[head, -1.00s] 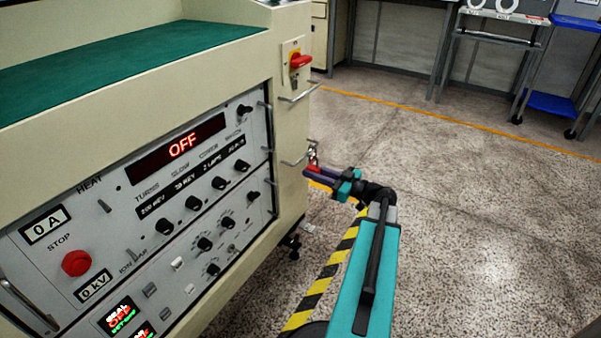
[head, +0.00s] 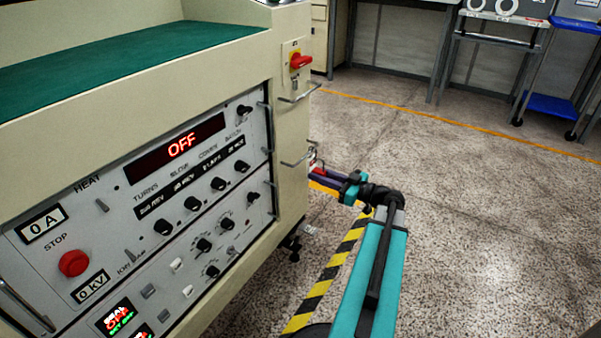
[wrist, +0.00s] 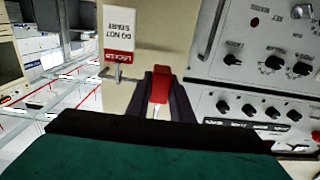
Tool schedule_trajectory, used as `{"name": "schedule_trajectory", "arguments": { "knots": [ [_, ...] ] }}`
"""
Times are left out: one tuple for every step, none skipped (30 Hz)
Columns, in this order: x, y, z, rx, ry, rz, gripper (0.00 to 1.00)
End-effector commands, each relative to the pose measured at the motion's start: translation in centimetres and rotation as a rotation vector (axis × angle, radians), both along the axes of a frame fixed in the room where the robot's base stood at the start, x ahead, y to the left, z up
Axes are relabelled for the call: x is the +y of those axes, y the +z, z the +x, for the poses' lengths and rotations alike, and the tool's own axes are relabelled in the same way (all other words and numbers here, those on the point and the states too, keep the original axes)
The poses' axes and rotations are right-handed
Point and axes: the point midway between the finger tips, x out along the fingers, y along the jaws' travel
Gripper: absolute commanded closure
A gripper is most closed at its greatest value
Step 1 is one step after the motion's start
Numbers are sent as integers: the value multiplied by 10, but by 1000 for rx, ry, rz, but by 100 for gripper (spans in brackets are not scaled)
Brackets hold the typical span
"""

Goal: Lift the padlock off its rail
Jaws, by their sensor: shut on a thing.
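The padlock has a red body (wrist: 159,85) and sits between the two dark fingers of my gripper (wrist: 162,100) in the wrist view. The fingers are shut on it. A bit of silver shackle shows below the red body there. In the head view my gripper (head: 322,176) is at the corner of the cream cabinet, and the padlock is a small red patch (head: 320,168). It is close beside the lower metal rail (head: 297,162). I cannot tell whether the shackle is still around the rail.
A white and red tag (wrist: 119,35) appears upside down beside the padlock. The cream cabinet carries a control panel (head: 190,205), a red rotary switch (head: 300,61) and an upper rail (head: 301,96). Open floor (head: 470,220) lies to the right.

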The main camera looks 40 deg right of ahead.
Motion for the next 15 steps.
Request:
{"name": "schedule_trajectory", "arguments": {
  "knots": [
    [-1, 1, -3, -1, -1, -1, 100],
    [-1, 2, -4, -1, -1, -1, 100],
    [-2, 2, -7, -1, -1, -1, 100],
    [-2, 3, -8, -1, -1, -1, 100],
    [-2, 4, -10, -1, 0, 0, 100],
    [-3, 5, -12, -1, -1, 0, 100],
    [-3, 5, -14, -1, -1, 0, 100],
    [-4, 6, -16, -1, -1, 0, 100],
    [-4, 7, -18, -1, -1, 0, 100],
    [-5, 7, -20, 0, -1, 0, 100],
    [-5, 8, -22, -1, -1, 0, 100],
    [-6, 9, -25, -1, -1, 0, 100],
    [-6, 10, -26, -1, -1, 0, 100],
    [-7, 10, -28, -1, -1, 0, 100],
    [-7, 12, -30, -1, -1, -1, 100]
  ]
}}
